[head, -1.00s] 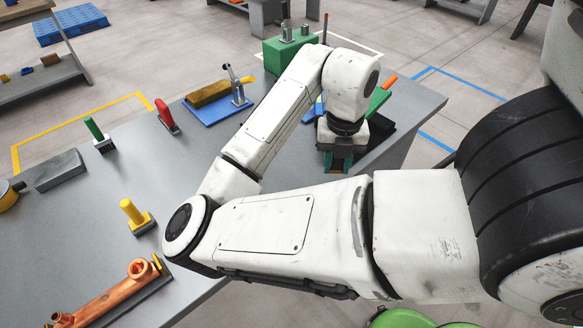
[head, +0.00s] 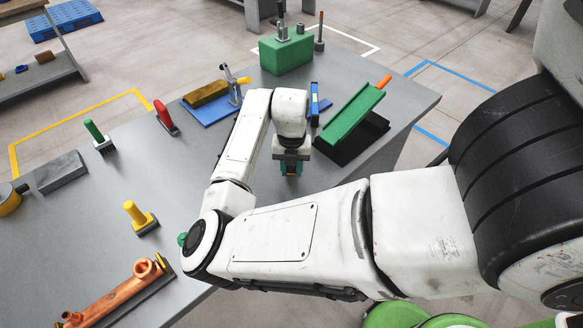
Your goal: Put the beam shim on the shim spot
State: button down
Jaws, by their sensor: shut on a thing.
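My gripper (head: 291,170) points down over the grey bench, left of the green sloped block. It is shut on a small piece, mostly hidden between the fingers; only a little teal and yellowish colour shows there. I cannot tell the held piece's shape or whether it touches the bench. I cannot make out the beam shim for certain, nor a marked shim spot. My arm covers part of the bench.
A green sloped block (head: 351,117) on a black base and a blue upright piece (head: 314,104) stand right of the gripper. Behind are a green box (head: 287,55) and a blue clamp plate (head: 209,108). A yellow-handled piece (head: 136,216) and copper tube (head: 115,292) stand left.

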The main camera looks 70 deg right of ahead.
jog(key=shift+f, duration=0.6)
jog(key=shift+f, duration=0.1)
jog(key=c, duration=0.8)
grip_release()
notch_tip(320, 180, up, 12)
jog(key=shift+r+b, duration=0.15)
jog(key=shift+b, duration=0.85)
